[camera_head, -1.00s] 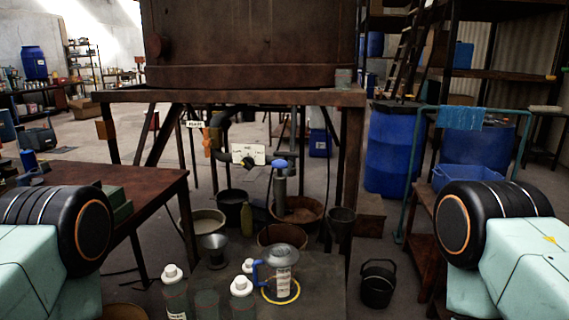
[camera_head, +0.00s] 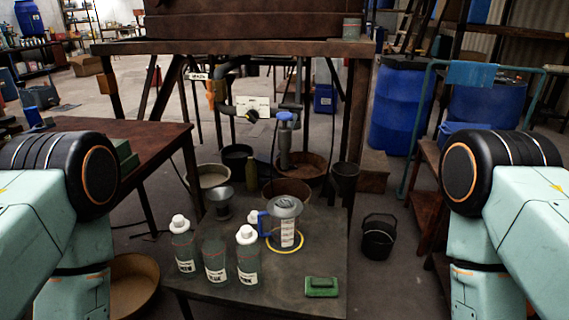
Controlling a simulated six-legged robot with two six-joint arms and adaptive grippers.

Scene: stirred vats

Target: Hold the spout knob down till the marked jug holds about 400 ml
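The marked jug (camera_head: 287,226), clear with a grey lid, a blue handle and a white label, stands upright on a yellow ring on the low dark table (camera_head: 318,262). Its fill level is too small to read. A spout with a blue knob (camera_head: 284,116) hangs from the pipework under the big rusty vat, behind and above the jug. The jug appears in front of the spout; I cannot tell whether it is under it. My two arms show at the left and right edges, but neither gripper is in the picture.
Several white-capped bottles (camera_head: 215,260) stand left of the jug, with a metal funnel (camera_head: 222,204) behind them. A green block (camera_head: 321,287) lies at the table's front right. A black bucket (camera_head: 378,237) stands on the floor at right. A brown table (camera_head: 120,150) is at left.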

